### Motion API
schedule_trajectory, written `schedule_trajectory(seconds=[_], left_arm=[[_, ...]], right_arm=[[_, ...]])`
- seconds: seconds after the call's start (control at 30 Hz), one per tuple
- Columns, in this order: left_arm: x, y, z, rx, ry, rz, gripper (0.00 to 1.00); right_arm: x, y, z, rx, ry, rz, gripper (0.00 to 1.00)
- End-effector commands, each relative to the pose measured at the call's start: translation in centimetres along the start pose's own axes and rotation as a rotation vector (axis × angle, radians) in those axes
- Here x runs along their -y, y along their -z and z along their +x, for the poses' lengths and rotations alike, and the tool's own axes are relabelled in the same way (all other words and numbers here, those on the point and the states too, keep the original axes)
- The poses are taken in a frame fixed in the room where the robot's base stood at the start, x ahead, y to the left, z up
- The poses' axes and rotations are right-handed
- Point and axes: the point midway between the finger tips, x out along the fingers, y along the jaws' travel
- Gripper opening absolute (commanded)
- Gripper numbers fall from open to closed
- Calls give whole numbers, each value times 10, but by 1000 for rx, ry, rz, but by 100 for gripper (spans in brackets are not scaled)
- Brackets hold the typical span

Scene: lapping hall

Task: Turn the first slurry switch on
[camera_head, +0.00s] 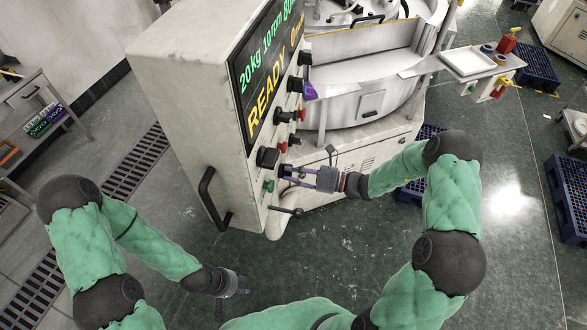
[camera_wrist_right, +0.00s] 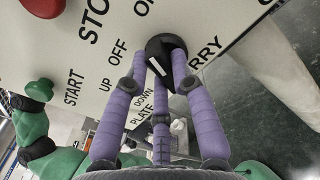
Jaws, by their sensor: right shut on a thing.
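A black rotary switch (camera_wrist_right: 165,60) with a white pointer line sits on the white panel in the right wrist view. The purple fingers of my right gripper (camera_wrist_right: 163,75) are shut around it. Printed words nearby include "OFF", "UP", "DOWN", "PLATE" and the end letters "RRY"; part of the lettering is covered. In the head view my right gripper (camera_head: 287,172) reaches the lower part of the machine's control panel (camera_head: 240,130), where the fingers hide the held switch. My left gripper (camera_head: 232,284) hangs low over the floor, away from the panel; its finger opening is unclear.
A black handle (camera_head: 210,197) and a lever (camera_head: 291,211) stick out below. The display (camera_head: 268,72) reads READY. Open floor (camera_head: 330,245) lies in front.

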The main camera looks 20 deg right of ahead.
Motion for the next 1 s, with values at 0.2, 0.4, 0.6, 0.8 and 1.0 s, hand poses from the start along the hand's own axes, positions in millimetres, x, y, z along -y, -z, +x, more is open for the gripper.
schedule_trajectory(seconds=[0.2,0.4,0.6,0.8,1.0], left_arm=[[-3,0,-8,0,0,0,40],[-4,0,-10,0,0,0,40],[-4,0,-10,0,0,0,40],[-4,0,-10,0,0,0,40],[-4,0,-10,0,0,0,40]], right_arm=[[1,-2,0,1,1,85,0],[1,-1,0,1,1,118,0],[1,-1,0,1,2,125,0],[1,-1,0,1,2,124,0],[1,-1,0,1,1,123,49]])
